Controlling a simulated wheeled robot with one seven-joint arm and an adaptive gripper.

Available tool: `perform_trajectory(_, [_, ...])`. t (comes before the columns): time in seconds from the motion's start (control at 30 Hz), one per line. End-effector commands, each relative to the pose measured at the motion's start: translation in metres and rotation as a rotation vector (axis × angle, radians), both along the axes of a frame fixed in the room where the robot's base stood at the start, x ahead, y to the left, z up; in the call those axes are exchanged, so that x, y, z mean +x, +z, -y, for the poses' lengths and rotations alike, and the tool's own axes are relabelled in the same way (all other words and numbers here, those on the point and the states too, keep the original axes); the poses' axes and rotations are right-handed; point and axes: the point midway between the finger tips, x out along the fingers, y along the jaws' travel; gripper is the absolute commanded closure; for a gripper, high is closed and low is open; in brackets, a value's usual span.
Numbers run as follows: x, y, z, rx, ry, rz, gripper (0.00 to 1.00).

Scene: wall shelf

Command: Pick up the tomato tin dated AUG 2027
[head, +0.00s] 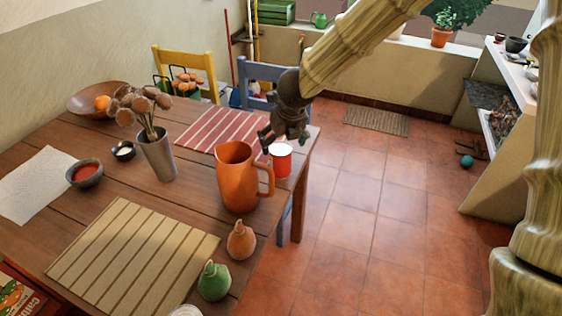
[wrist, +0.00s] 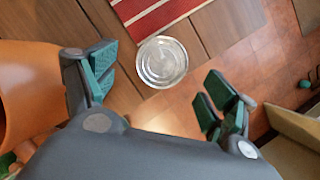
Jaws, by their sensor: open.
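A red tin (head: 281,162) with a pale lid stands upright near the table's right edge, just right of the orange jug (head: 237,178). No date can be read on it. In the wrist view its round silver lid (wrist: 162,62) lies ahead, between the spread fingers. My gripper (head: 276,140) is open and empty, above and close to the tin; in the wrist view its green-padded fingers (wrist: 158,82) are wide apart and not seen touching it. Another pale round top (head: 187,311) is cut off at the bottom edge; I cannot tell what it is.
The orange jug also fills the wrist view's left side (wrist: 25,90), close to the left finger. A red striped mat (head: 215,135) lies behind. A metal vase (head: 158,158), an orange pear-shaped piece (head: 241,242) and a green one (head: 214,281) stand left and in front. Right is open tiled floor.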

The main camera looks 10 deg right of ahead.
Motion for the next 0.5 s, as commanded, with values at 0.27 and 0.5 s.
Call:
perform_trajectory(0.27, [0.014, -0.035, -0.002, -0.002, 0.001, -0.002, 0.15])
perform_trajectory(0.5, [0.019, -0.047, 0.0, -0.001, 0.0, -0.001, 0.15])
